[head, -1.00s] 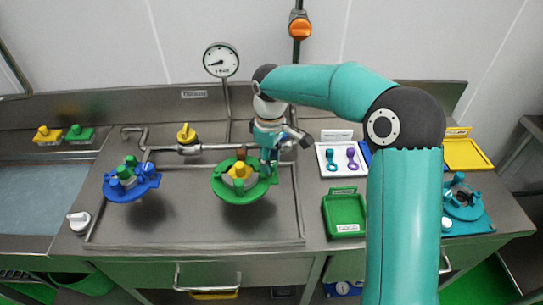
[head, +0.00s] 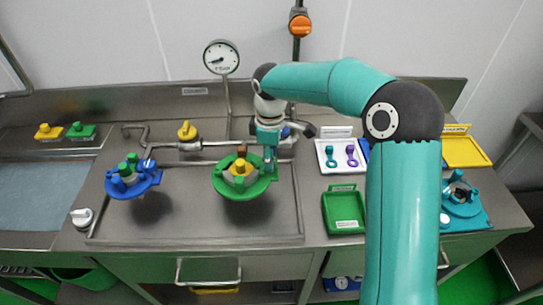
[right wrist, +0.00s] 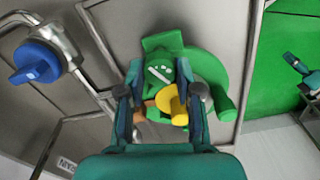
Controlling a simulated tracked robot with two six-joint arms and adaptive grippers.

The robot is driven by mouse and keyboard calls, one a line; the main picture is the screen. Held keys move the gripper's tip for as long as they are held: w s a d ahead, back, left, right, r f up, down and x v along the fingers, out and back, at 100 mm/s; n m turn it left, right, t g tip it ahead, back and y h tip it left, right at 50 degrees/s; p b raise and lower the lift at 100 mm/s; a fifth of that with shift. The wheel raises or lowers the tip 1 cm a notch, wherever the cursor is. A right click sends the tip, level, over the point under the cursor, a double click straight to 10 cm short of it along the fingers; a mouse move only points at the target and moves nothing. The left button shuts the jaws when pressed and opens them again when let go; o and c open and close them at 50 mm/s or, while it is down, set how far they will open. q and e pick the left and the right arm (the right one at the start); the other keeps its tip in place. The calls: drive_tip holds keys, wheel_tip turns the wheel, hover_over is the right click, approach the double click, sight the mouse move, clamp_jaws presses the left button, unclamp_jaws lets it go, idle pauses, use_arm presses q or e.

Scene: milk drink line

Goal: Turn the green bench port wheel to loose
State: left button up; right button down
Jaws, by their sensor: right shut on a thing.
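The green bench port wheel (head: 228,190) stands on the steel bench, with a yellow piece (head: 239,169) in its middle and a brown piece (head: 241,151) at its back. My right gripper (head: 270,164) comes down at the wheel's right side and is shut on it. In the right wrist view, the green wheel (right wrist: 208,68) lies between and beyond the fingers of my right gripper (right wrist: 162,98). The yellow piece (right wrist: 172,101) shows between the fingers; the exact contact is partly hidden. My left gripper is not in view.
A blue port wheel (head: 149,181) stands to the left. A pipe with a yellow valve (head: 187,131) and a gauge (head: 221,57) are behind. A green tray (head: 344,210) and a white tray (head: 340,155) lie to the right. The bench in front of the wheel is clear.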

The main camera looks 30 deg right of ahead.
drive_tip(key=c, duration=0.8)
unclamp_jaws()
drive_tip(key=shift+s+f, duration=0.1)
drive_tip(key=shift+s, duration=0.1)
drive_tip(key=shift+w, duration=0.1)
drive_tip(key=shift+r, duration=0.65)
wheel_tip(320, 180, up, 11)
drive_tip(key=shift+f, duration=0.15)
